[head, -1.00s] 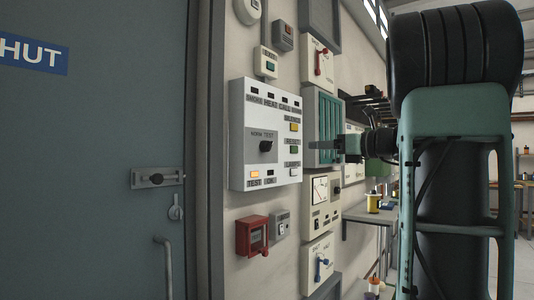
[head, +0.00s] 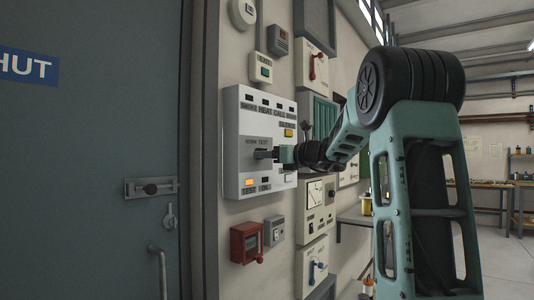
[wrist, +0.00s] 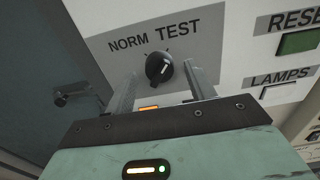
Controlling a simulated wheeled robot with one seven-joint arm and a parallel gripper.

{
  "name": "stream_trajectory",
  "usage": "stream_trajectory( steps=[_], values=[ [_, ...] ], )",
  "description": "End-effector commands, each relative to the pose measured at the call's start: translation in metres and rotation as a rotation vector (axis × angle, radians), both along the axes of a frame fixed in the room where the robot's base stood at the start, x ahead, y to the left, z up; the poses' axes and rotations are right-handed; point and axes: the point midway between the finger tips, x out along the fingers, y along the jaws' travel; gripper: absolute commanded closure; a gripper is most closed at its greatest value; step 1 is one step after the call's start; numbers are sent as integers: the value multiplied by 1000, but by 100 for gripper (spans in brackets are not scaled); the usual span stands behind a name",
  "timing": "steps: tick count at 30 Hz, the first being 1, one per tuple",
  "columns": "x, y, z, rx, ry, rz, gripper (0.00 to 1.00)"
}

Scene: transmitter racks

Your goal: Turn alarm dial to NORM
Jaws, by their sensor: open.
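The alarm dial is a black round knob (wrist: 159,69) on a grey plate marked NORM at left and TEST at right. Its pale mark sits on the right side and appears turned toward TEST. The dial is on the white alarm panel (head: 236,105) on the wall. My gripper (wrist: 160,75) is open, with one finger to the left of the knob and one to the right. Whether either finger touches it I cannot tell. In the head view my gripper (head: 268,154) reaches the panel from the right and hides most of the dial.
A red box (head: 246,243) hangs below. A grey door (head: 90,110) stands at left. Other wall units flank the panel's right side.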

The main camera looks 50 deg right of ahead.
Motion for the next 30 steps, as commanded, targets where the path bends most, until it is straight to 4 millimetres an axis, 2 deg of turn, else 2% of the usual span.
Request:
stream_trajectory(
  steps=[11,12,15,17,30],
  values=[
    [7,1,0,-1,0,-1,45],
    [7,1,0,-1,0,-1,48],
    [7,1,0,-1,0,-1,76],
    [7,1,0,-1,0,-1,90],
    [7,1,-4,-75,-7,0,90]
  ],
)
